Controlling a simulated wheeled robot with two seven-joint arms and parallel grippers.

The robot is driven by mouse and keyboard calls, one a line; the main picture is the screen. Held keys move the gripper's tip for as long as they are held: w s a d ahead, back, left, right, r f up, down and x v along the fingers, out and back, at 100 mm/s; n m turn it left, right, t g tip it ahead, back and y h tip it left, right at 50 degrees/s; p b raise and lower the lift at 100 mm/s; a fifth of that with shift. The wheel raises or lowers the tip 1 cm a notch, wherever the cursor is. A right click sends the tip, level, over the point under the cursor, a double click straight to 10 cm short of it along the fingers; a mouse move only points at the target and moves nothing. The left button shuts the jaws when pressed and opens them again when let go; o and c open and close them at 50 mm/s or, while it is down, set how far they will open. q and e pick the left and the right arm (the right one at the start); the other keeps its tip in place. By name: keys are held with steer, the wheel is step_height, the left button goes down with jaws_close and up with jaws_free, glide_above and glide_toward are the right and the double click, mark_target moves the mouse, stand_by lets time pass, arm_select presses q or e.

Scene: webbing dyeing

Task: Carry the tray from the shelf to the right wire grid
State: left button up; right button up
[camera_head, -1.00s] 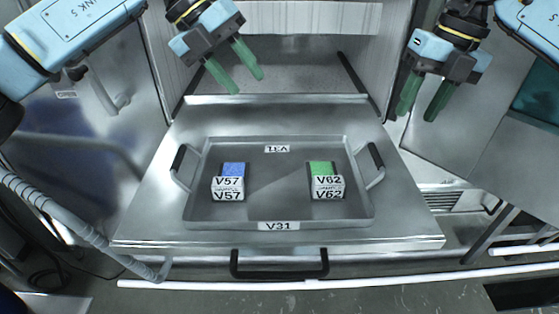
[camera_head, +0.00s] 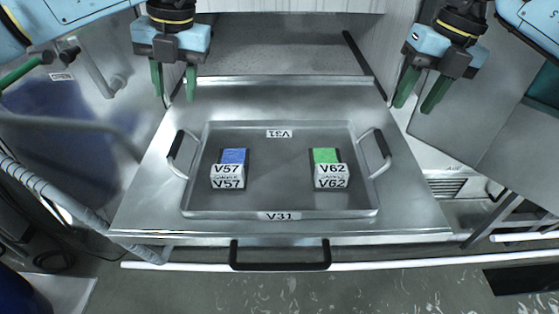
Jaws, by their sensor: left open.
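The grey metal tray (camera_head: 280,190), labelled V31, lies flat on the metal shelf (camera_head: 415,215). It has a black-gripped handle on its left side (camera_head: 176,146) and another on its right side (camera_head: 382,143). A blue block labelled V57 (camera_head: 232,157) and a green block labelled V62 (camera_head: 326,157) sit inside it. My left gripper (camera_head: 174,90) is open and empty, pointing down above and behind the left handle. My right gripper (camera_head: 416,102) is open and empty, above and to the right of the right handle. Neither touches the tray. The right wire grid is not seen.
The shelf has a black front pull handle (camera_head: 280,266). An open cabinet cavity lies behind it, with metal doors at left and right. A grey hose (camera_head: 75,222) runs along the left. White bars and floor lie in front.

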mark_target(178, 135)
arm_select(q)
steer(key=f, duration=0.3)
steer(key=a+f, duration=0.1)
steer(key=f, duration=0.3)
steer(key=a+f, duration=0.1)
steer(key=f, duration=0.2)
steer(key=shift+f, duration=0.15)
arm_select(e)
steer(key=f, duration=0.3)
steer(key=a+f, duration=0.1)
steer(key=f, duration=0.2)
steer(key=a+f, duration=0.1)
steer(key=f, duration=0.3)
steer(key=shift+s+f, duration=0.1)
arm_select(q)
steer(key=shift+s, duration=0.1)
steer(key=shift+c, duration=0.2)
jaws_close()
arm_select(e)
jaws_close()
